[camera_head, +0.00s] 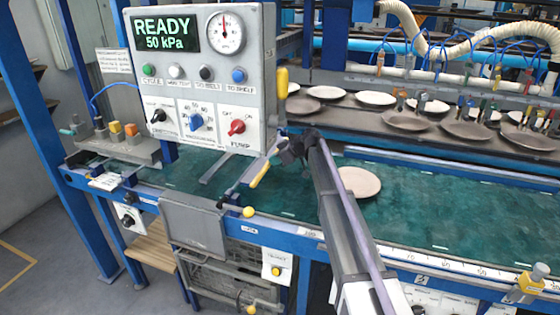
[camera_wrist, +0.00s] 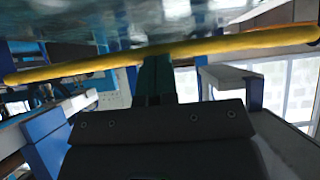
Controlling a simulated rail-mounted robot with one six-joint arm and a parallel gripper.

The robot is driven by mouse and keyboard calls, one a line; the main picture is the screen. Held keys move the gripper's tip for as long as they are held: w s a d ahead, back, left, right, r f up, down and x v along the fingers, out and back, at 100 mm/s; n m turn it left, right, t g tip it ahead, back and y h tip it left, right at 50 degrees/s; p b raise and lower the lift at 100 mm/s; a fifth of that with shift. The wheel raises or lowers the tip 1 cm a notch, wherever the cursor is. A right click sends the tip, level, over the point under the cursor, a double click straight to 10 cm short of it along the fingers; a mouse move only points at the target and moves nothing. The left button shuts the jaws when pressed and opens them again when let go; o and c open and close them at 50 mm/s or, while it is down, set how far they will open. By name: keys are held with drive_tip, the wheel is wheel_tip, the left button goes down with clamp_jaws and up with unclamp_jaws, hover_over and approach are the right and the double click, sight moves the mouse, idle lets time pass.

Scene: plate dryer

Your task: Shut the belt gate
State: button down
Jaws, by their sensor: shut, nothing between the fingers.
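My gripper (camera_head: 282,155) is over the green belt (camera_head: 430,205), just below the control box, with its fingers shut and empty. In the wrist view the dark fingers (camera_wrist: 157,78) reach a long yellow bar (camera_wrist: 225,47) that crosses the picture. The bar is at the fingertips; I cannot tell whether they touch. In the head view a yellow handle (camera_head: 261,174) on a dark rod is just left of my gripper, over the belt. A grey bar (camera_head: 216,168) lies across the belt beside it. I cannot tell for certain which part is the belt gate, or its position.
The control box (camera_head: 205,75) reads READY, 50 kPa. A pale plate (camera_head: 358,182) lies on the belt right of my gripper. Several plates stand on the dark conveyor (camera_head: 345,110) behind. A grey panel (camera_head: 195,226) and a yellow-knobbed lever (camera_head: 248,212) are at the front edge.

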drive_tip(key=shift+f, duration=0.3)
drive_tip(key=shift+f+b, duration=0.3)
drive_tip(key=shift+b, duration=0.3)
drive_tip(key=shift+f+b, duration=0.95)
drive_tip(key=shift+f, duration=0.05)
drive_tip(key=f+p+v, duration=0.1)
drive_tip(key=p+v, duration=0.6)
drive_tip(key=v, duration=0.6)
drive_tip(key=shift+s+d, duration=0.25)
drive_tip(key=shift+d, duration=0.2)
